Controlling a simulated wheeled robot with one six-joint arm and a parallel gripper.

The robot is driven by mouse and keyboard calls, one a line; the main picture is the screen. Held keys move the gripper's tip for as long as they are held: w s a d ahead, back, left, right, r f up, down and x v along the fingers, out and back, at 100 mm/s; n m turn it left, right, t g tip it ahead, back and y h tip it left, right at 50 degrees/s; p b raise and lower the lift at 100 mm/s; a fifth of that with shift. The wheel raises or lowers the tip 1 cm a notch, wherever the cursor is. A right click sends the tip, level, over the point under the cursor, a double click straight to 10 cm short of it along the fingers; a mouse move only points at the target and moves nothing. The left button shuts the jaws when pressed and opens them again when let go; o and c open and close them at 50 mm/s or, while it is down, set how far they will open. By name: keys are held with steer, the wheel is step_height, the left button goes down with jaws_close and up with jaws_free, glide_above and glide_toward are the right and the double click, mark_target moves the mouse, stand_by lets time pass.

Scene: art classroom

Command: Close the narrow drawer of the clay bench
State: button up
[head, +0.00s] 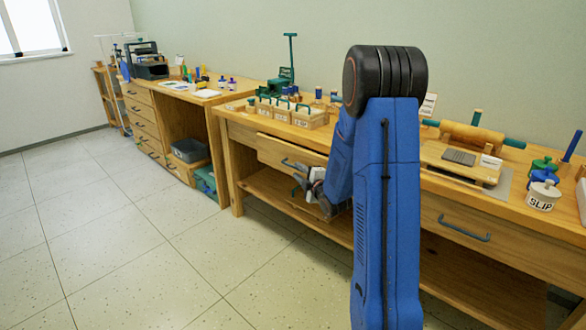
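The clay bench (240,121) is a long wooden workbench along the wall. Its left drawer (270,151) has a wooden front and a blue-green bar handle (288,163). My arm hides this drawer's right part, and I cannot tell clearly how far it stands out. A wider drawer (440,217) to the right has a similar handle (465,231) and looks shut. My gripper (304,184) is dark grey, low in front of the left drawer, just below and right of its handle. It is small and partly hidden by my arm, so its opening and any contact are unclear.
Several labelled wooden boxes (292,114) stand on the bench top, with a rolling pin (471,137) and a SLIP jar (543,196) to the right. A lower shelf (268,186) runs below the drawers. The tiled floor (150,240) at left is clear.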

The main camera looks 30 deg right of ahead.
mark_target(293, 166)
steer(key=shift+w+f, duration=0.2)
steer(key=shift+w, duration=2.55)
steer(key=shift+d, duration=0.1)
jaws_close()
